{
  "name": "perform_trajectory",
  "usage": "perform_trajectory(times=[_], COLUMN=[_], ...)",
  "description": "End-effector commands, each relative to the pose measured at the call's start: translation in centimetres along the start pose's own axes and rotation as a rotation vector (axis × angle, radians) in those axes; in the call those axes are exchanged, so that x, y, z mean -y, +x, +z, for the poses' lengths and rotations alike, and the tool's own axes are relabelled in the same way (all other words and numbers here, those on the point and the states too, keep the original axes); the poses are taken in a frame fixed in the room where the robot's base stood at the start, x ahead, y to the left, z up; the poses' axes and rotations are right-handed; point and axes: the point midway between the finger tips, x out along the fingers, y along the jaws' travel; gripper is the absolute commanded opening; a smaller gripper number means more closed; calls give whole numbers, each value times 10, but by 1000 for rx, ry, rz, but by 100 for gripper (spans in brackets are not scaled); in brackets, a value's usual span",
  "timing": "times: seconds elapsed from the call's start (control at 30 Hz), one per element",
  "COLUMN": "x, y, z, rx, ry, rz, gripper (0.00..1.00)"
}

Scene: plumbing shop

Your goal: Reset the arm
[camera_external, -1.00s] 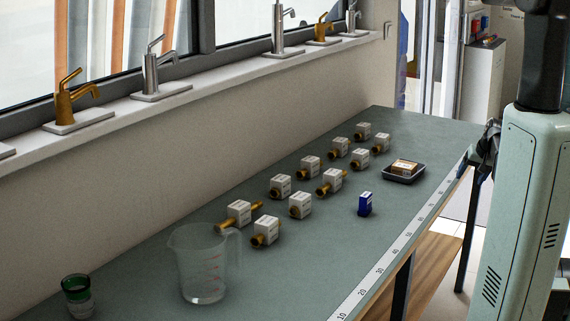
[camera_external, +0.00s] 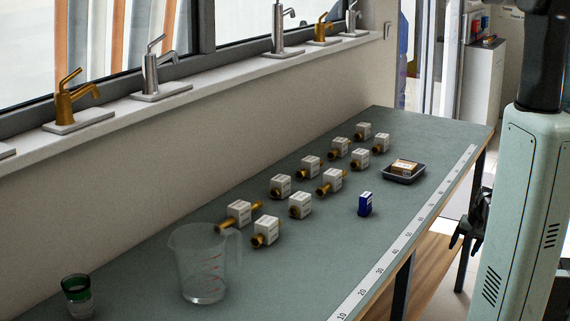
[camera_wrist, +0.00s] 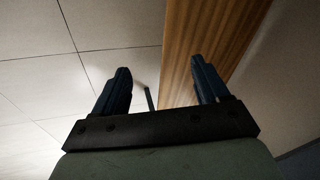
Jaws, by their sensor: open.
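My gripper (camera_external: 462,240) hangs low beside the bench's right edge, partly hidden by my own arm in the external view. It is pointed downward. In the wrist view my gripper (camera_wrist: 160,72) has its two dark fingers spread wide apart with nothing between them. Below them show pale floor tiles (camera_wrist: 40,60) and a wooden board (camera_wrist: 215,40).
A wooden shelf (camera_external: 430,270) lies beneath.

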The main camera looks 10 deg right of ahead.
Motion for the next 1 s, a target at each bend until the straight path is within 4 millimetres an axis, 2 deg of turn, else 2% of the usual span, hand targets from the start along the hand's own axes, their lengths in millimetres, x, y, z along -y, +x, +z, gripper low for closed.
perform_trajectory(times=[0.03, 0.2, 0.5, 0.73, 1.0], x=[4, 15, 22, 16, -4], y=[16, 60, 118, 145, 157], z=[24, 91, 214, 310, 418], rx=[34, 136, 310, 441, 592], ry=[-15, -65, -158, -233, -326], rz=[8, 37, 97, 149, 219], gripper=[74, 74, 74, 74, 74])
